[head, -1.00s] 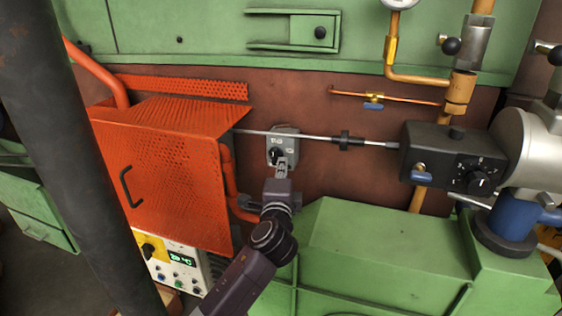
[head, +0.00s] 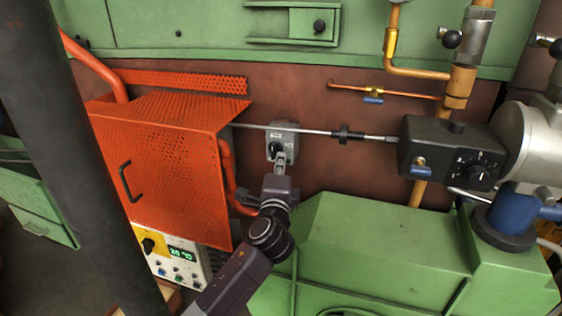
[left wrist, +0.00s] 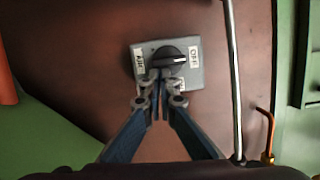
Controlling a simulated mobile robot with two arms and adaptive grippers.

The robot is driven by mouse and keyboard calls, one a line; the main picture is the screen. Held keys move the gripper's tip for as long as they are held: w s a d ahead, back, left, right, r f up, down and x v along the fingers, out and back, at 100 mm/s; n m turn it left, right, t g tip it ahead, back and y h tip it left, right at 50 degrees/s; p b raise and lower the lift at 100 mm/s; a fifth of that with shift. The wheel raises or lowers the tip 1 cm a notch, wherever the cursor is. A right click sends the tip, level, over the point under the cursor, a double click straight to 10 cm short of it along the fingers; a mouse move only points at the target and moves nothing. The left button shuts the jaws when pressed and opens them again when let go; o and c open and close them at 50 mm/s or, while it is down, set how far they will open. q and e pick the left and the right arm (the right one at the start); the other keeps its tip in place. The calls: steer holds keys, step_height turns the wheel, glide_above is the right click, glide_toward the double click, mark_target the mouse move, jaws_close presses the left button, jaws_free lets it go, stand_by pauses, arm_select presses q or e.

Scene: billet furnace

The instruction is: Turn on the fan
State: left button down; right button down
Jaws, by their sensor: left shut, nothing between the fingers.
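A grey switch box (head: 291,131) with a black rotary knob (head: 275,148) and white labels is mounted on the brown wall. In the left wrist view the box (left wrist: 197,80) shows a label on each side of the knob (left wrist: 172,59), one reading OFF at the right, and a third below, partly hidden by a finger. The knob's long grip lies across the picture. My left gripper (head: 280,160) is shut and empty at the lower edge of the box. In the left wrist view its fingertips (left wrist: 157,76) are just below the knob; I cannot tell whether they touch it.
A thin metal rod (head: 310,131) runs across the box's top edge to a black control unit (head: 450,155) at the right. An orange perforated guard (head: 170,170) stands left of the box. Green machine housing (head: 385,250) lies below and right.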

arm_select(q)
steer(key=shift+a+f+m+t, duration=0.15)
steer(key=shift+f+m+t, duration=0.15)
steer(key=shift+m, duration=0.7)
steer(key=shift+w+a+f+m+b, duration=0.15)
steer(key=shift+m+b, duration=0.3)
steer(key=shift+m, duration=0.35)
steer(key=shift+w+a+f+m+t+h+b, duration=0.1)
steer(key=shift+a+m+t+h+b, duration=0.25)
steer(key=shift+m, duration=1.15)
steer(key=shift+w+a+f+m+t+h+b, duration=0.15)
steer(key=shift+m+h, duration=0.35)
steer(key=shift+m, duration=1)
steer(key=shift+s+a+f+m+t+h+b, duration=0.15)
steer(key=shift+a+m+h, duration=0.25)
steer(key=shift+m, duration=1.1)
steer(key=shift+w+r, duration=0.1)
